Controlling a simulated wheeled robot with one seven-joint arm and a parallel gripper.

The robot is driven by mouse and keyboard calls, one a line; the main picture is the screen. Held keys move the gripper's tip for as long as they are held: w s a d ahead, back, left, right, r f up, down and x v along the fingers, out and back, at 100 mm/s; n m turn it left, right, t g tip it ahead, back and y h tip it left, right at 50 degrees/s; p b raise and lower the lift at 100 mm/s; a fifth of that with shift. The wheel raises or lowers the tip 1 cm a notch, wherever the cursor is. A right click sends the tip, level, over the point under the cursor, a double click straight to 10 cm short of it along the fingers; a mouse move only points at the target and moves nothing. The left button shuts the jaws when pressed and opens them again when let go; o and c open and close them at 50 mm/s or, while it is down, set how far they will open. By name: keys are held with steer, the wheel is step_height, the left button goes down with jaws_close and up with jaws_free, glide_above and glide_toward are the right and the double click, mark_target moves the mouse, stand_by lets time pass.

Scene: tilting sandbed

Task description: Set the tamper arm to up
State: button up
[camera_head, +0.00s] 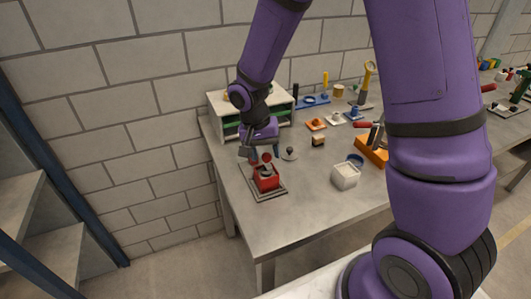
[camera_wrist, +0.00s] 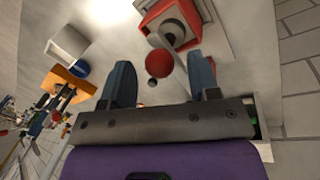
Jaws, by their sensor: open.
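The tamper is a red device (camera_head: 266,178) on a grey base plate near the left end of the table. A red ball knob (camera_head: 266,157) shows at its top, at the end of its arm. In the wrist view the red ball knob (camera_wrist: 159,62) appears between the two blue-grey fingers, and the red body (camera_wrist: 172,20) is beyond it. My gripper (camera_head: 262,152) is just above and behind the tamper. In the wrist view my gripper (camera_wrist: 160,82) is open, with gaps beside the knob. I cannot tell the arm's exact angle.
A white and green shelf box (camera_head: 252,110) stands behind my gripper. A white open box (camera_head: 345,175) and an orange tool block (camera_head: 372,151) stand to the right. Several small tools lie at the back. The table's front middle (camera_head: 300,215) is clear.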

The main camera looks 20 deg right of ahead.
steer(key=shift+f, duration=0.25)
jaws_close()
